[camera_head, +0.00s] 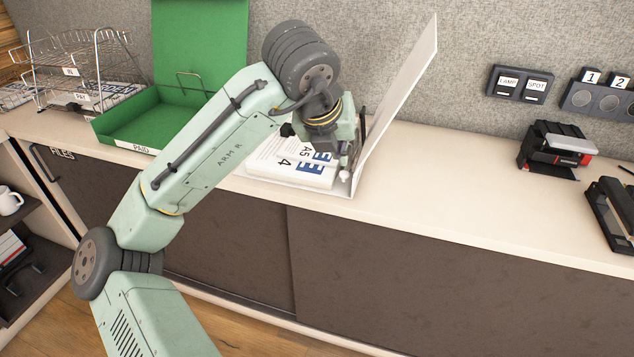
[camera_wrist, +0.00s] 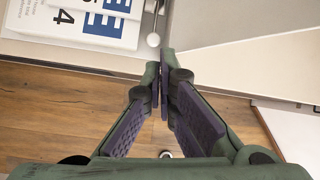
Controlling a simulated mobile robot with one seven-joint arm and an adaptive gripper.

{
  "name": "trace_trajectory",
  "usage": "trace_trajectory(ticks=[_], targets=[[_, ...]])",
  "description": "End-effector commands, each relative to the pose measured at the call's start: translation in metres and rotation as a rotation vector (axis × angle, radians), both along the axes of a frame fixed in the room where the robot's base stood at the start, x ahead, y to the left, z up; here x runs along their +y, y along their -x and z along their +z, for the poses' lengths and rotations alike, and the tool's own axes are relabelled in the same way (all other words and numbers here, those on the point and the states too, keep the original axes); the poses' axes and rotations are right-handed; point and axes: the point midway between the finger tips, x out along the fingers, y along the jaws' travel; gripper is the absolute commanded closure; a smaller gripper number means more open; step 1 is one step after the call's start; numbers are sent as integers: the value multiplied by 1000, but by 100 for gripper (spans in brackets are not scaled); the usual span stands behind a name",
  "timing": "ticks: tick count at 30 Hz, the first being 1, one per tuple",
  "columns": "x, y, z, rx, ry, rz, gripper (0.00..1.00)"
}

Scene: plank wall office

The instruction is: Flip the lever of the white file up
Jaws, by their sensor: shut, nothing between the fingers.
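The white file (camera_head: 402,88) lies open on the cabinet top. Its cover leans up and to the right, and printed paper (camera_head: 285,170) lies in its left part. A small white round knob, which looks like the lever's end (camera_head: 344,177), sits near the file's front edge; it also shows in the wrist view (camera_wrist: 153,40). The rest of the lever is mostly hidden by my gripper. My gripper (camera_wrist: 161,62) is shut and empty. Its fingertips are close to the knob, on its near side in the wrist view; I cannot tell whether they touch.
The cabinet top (camera_head: 440,190) is clear to the right of the file, up to a stapler (camera_head: 606,208) and a hole punch (camera_head: 552,150). An open green box (camera_head: 150,118) and a wire tray (camera_head: 75,65) stand left. The wall is close behind.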

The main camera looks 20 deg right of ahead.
Motion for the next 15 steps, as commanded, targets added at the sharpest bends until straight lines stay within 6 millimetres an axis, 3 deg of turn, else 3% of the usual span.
trace_trajectory(ticks=[1,4,15], targets=[[2,5,-12,17,-61,-35,100],[5,10,-22,40,-124,-79,100],[6,11,-25,45,-136,-89,100]])
